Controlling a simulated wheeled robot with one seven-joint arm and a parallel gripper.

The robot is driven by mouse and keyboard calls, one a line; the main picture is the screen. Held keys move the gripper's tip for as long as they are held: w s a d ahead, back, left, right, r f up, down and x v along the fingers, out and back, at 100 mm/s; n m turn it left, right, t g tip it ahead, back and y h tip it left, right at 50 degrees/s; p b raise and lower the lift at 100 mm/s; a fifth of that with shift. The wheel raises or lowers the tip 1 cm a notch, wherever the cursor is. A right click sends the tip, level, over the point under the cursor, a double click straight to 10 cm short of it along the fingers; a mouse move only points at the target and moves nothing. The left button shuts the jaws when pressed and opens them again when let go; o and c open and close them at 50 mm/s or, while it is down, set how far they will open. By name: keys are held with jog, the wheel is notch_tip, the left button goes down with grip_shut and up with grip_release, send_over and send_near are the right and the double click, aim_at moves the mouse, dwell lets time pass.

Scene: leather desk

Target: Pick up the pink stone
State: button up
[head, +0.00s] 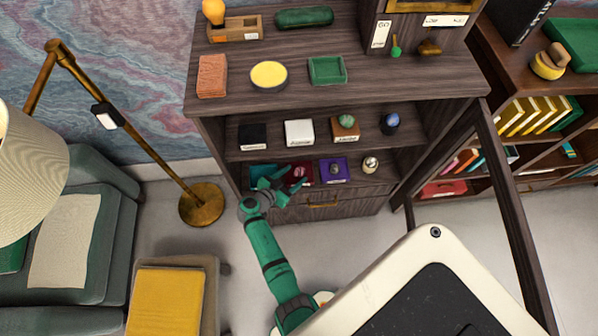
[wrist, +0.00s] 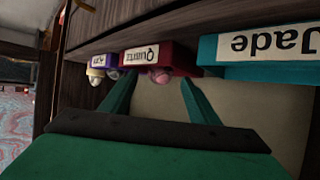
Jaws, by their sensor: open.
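The pink stone (wrist: 160,76) shows in the wrist view, a small rounded lump against the dark red block labelled "Quartz" (wrist: 148,56). That view is upside down. My green gripper (wrist: 158,82) is open, with one finger on each side of the stone in the picture. I cannot tell whether either finger touches it. In the head view my gripper (head: 290,181) reaches into the lower shelf, in front of the dark red block (head: 299,175). The stone is too small and covered to make out clearly there.
A teal block labelled "Jade" (wrist: 265,52) stands close on one side. A purple block (head: 334,169) with a stone stands on the other, and a small round pale item (head: 370,164) lies beyond. The upper shelf board (head: 270,151) is above my gripper.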

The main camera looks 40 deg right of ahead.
jog(key=shift+x, duration=1.15)
jog(key=shift+w, duration=0.1)
jog(key=c, duration=1.1)
jog(key=shift+c, duration=0.2)
